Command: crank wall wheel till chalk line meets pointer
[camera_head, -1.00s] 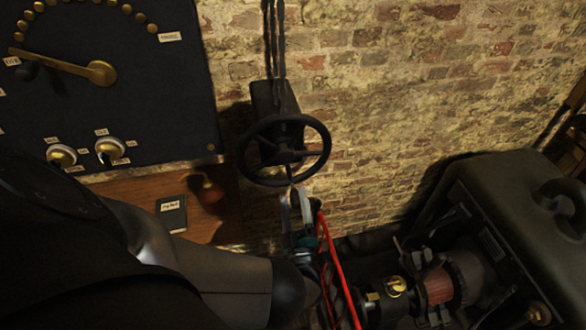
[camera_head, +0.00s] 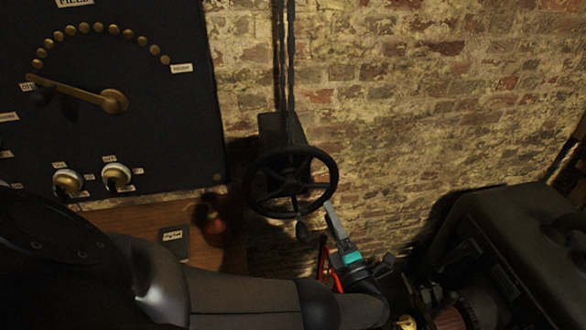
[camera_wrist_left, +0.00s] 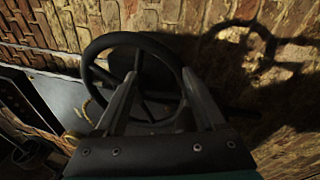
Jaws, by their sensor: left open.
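The black spoked wall wheel (camera_head: 292,186) is mounted on the brick wall, below a dark bracket with chains or cables rising from it. A dark knob (camera_head: 303,231) shows just below its lower rim. My left gripper (camera_head: 329,208) is at the wheel's lower right rim, open. In the left wrist view the wheel (camera_wrist_left: 103,45) lies beyond the open fingers (camera_wrist_left: 160,78), which overlap its lower part; I cannot tell whether they touch it. I cannot make out a chalk line or a pointer. My right gripper is not in view.
A black panel (camera_head: 150,140) with a brass lever (camera_head: 80,92) and knobs is at left. A wooden board with a small dark book (camera_head: 173,242) is below it. A dark machine casing (camera_head: 510,235) is at lower right. Something red (camera_head: 325,265) stands beneath my gripper. The wall right of the wheel is clear.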

